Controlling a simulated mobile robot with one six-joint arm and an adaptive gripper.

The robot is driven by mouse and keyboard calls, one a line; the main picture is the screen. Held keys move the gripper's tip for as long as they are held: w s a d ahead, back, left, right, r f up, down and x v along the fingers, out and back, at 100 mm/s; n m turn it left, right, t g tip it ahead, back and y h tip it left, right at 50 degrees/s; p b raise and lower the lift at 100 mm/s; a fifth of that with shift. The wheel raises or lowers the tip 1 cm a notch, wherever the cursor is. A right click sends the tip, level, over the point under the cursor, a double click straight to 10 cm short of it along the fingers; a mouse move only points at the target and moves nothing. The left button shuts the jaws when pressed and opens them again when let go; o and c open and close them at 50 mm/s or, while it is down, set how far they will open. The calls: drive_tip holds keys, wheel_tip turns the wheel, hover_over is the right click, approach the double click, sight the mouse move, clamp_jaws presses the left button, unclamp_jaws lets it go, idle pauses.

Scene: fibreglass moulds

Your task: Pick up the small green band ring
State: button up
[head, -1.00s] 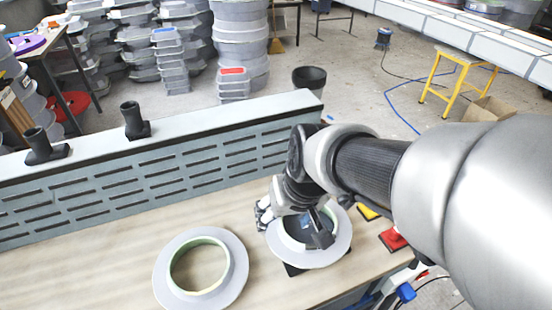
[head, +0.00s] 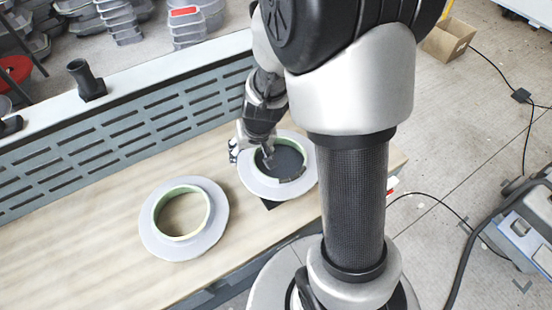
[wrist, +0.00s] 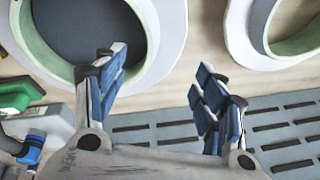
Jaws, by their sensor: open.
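Two pale grey flanged rings with light green inner bands lie on the wooden bench. The right ring (head: 305,181) has a dark grey floor inside and a black piece under its front edge; it also shows at left in the wrist view (wrist: 166,30). The left ring (head: 222,217) shows bare wood through its hole, and part of it is at upper right in the wrist view (wrist: 240,38). I cannot tell which is the small one. My gripper (head: 252,152) is open and empty over the left side of the right ring. Its spread fingers also show in the wrist view (wrist: 160,85).
A slotted grey panel (head: 125,140) runs along the bench's back, with a black spout (head: 88,82) on top. A green block (wrist: 18,95) and a blue knob (wrist: 30,148) are at left in the wrist view. The bench is clear left of the rings.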

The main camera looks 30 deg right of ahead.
sight(246, 166)
drive_tip(key=b+x, duration=0.1)
drive_tip(key=x, duration=0.1)
drive_tip(key=b+x, duration=0.1)
drive_tip(key=x, duration=0.1)
drive_tip(key=b+x, duration=0.1)
drive_tip(key=x, duration=0.1)
drive_tip(key=shift+a+f, duration=0.3)
drive_tip(key=shift+f, duration=0.05)
drive_tip(key=shift+s+r, duration=0.1)
drive_tip(key=shift+c, duration=0.5)
drive_tip(key=c, duration=1.3)
